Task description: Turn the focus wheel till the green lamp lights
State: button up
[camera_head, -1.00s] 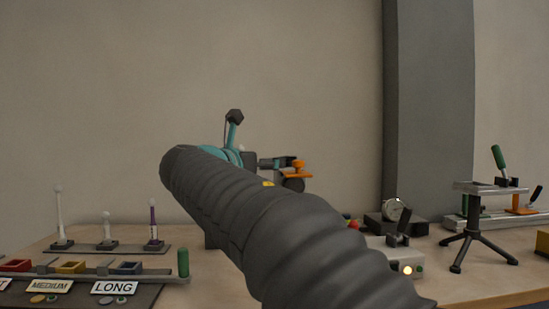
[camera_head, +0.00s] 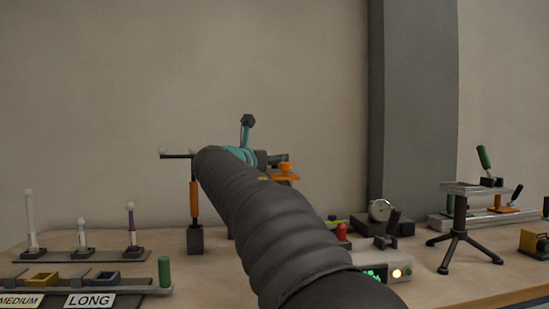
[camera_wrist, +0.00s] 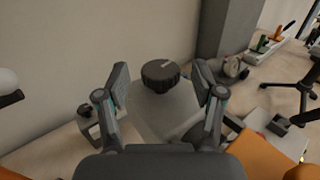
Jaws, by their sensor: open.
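A dark, ribbed round knob (camera_wrist: 160,74) with a pale mark on top, which looks like the focus wheel, shows in the wrist view on a grey block. My gripper (camera_wrist: 159,86) is open, one finger to each side of the wheel in the picture. I see no clear contact. In the head view my dark arm covers the middle, and the wheel cannot be made out. A pale box (camera_head: 372,258) stands right of my arm with a lit green display (camera_head: 375,274) and a warm yellow-white lit lamp (camera_head: 396,274). I cannot make out a lit green lamp.
A dial gauge (camera_head: 380,210) and a black tripod stand (camera_head: 460,235) are to the right. A post with an orange sleeve (camera_head: 194,200) stands left of my arm. Pegs and a tray with a LONG label (camera_head: 90,300) are at the left. A wall is close behind.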

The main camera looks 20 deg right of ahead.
jog(key=shift+x, duration=1.15)
jog(key=c, duration=1.2)
jog(key=shift+o, duration=0.2)
jog(key=shift+r+m+g+h+p, duration=0.1)
jog(key=shift+m+g+h+p, duration=0.25)
jog(key=shift+p, duration=0.2)
